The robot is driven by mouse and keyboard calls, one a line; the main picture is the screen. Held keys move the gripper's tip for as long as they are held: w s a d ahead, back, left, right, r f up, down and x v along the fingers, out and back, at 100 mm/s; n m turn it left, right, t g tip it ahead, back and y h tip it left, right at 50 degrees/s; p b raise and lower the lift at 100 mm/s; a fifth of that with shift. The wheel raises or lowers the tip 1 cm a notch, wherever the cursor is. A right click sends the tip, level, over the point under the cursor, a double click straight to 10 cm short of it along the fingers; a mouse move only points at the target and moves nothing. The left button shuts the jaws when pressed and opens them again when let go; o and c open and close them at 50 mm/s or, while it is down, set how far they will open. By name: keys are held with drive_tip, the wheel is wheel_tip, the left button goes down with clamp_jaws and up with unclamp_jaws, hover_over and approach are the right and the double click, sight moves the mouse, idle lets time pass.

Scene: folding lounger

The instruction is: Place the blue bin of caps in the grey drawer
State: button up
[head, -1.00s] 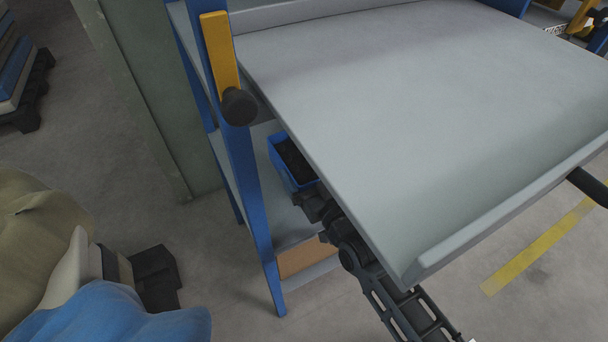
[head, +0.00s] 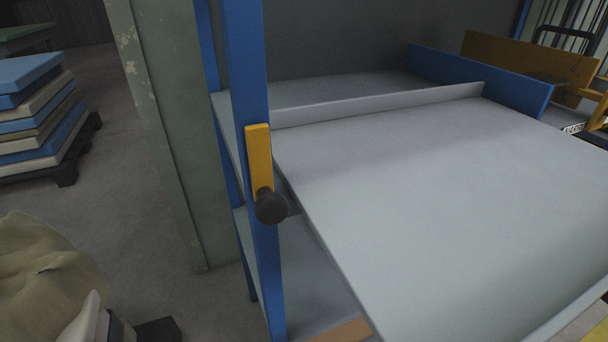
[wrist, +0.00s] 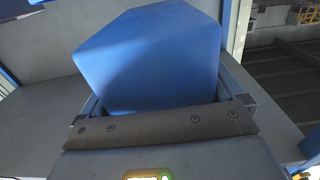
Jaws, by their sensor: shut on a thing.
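The blue bin (wrist: 150,60) fills the middle of the wrist view, with a plain blue wall towards the camera. Its caps are hidden. My gripper (wrist: 163,98) is shut on the bin, with a finger at each side of it. Neither the bin nor my gripper shows in the head view. The grey drawer (head: 440,200), a broad flat tray with a low raised rim, is pulled out from the blue-framed rack in the head view. The part of it in view is empty.
A blue post (head: 250,90) carries a yellow bracket (head: 259,155) with a black knob (head: 271,207) at the drawer's left edge. A green pillar (head: 165,130) and stacked pads (head: 40,115) stand left.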

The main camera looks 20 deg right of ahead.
drive_tip(key=s+a+f+p, duration=0.1)
drive_tip(key=a+f+p, duration=0.2)
drive_tip(key=a+p, duration=0.7)
drive_tip(key=shift+s+p, duration=0.25)
drive_tip(key=shift+p, duration=0.8)
drive_tip(key=shift+f, duration=0.2)
drive_tip(key=shift+d, duration=0.1)
